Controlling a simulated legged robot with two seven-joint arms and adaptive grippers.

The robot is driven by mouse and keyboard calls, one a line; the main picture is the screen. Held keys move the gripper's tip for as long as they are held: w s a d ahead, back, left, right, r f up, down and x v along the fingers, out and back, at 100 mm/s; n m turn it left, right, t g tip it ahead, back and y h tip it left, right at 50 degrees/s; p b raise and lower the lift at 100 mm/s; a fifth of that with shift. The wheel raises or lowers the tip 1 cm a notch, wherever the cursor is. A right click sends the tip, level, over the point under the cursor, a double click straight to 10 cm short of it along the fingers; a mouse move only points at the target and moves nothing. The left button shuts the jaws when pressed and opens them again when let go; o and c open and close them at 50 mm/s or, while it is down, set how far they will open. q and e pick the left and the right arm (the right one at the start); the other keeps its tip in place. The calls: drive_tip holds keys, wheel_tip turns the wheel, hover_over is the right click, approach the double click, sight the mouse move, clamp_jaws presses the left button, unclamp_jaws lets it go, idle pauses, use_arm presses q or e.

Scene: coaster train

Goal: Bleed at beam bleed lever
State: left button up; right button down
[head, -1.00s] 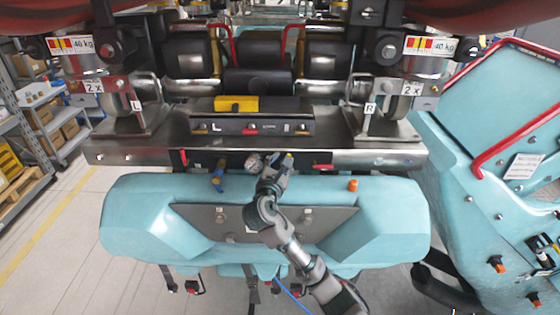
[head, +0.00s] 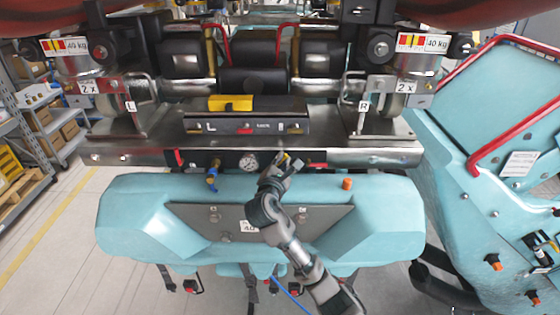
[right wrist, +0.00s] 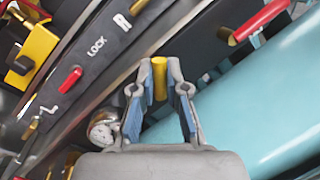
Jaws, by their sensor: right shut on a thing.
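My right gripper (head: 283,162) reaches up from below to the dark front face of the metal beam, just right of the pressure gauge (head: 248,162). It is shut on a short yellow lever (right wrist: 159,78), which I take to be the beam bleed lever. In the right wrist view the lever stands upright between the two grey fingertips (right wrist: 160,90) with blue pads. In the head view the gripper hides most of the lever. The gauge also shows in the right wrist view (right wrist: 103,130), left of the fingers. My left gripper is not in view.
Red levers sit on the beam at left (head: 180,157) and right (head: 317,164) of my gripper. A blue and brass valve (head: 211,177) hangs left of the gauge. The turquoise car nose (head: 150,220) lies close below, with an orange knob (head: 347,184) at right.

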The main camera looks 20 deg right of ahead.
drive_tip(key=m, duration=0.2)
drive_tip(key=m+y, duration=0.1)
drive_tip(key=m, duration=0.1)
drive_tip(key=shift+s+d+f, duration=0.15)
drive_tip(key=shift+d+f, duration=0.2)
drive_tip(key=shift+d, duration=0.05)
drive_tip(key=m, duration=0.1)
drive_tip(key=m+y, duration=0.1)
drive_tip(key=m, duration=0.1)
drive_tip(key=shift+d+f+g, duration=0.15)
drive_tip(key=shift+f+g, duration=0.15)
drive_tip(key=shift+f, duration=0.1)
drive_tip(key=shift+f+m+y, duration=0.3)
drive_tip(key=shift+f+m, duration=0.05)
drive_tip(key=shift+m, duration=0.55)
drive_tip(key=shift+f, duration=0.15)
drive_tip(key=c, duration=1.2)
unclamp_jaws()
drive_tip(key=shift+d, duration=0.1)
drive_tip(key=v, duration=1.2)
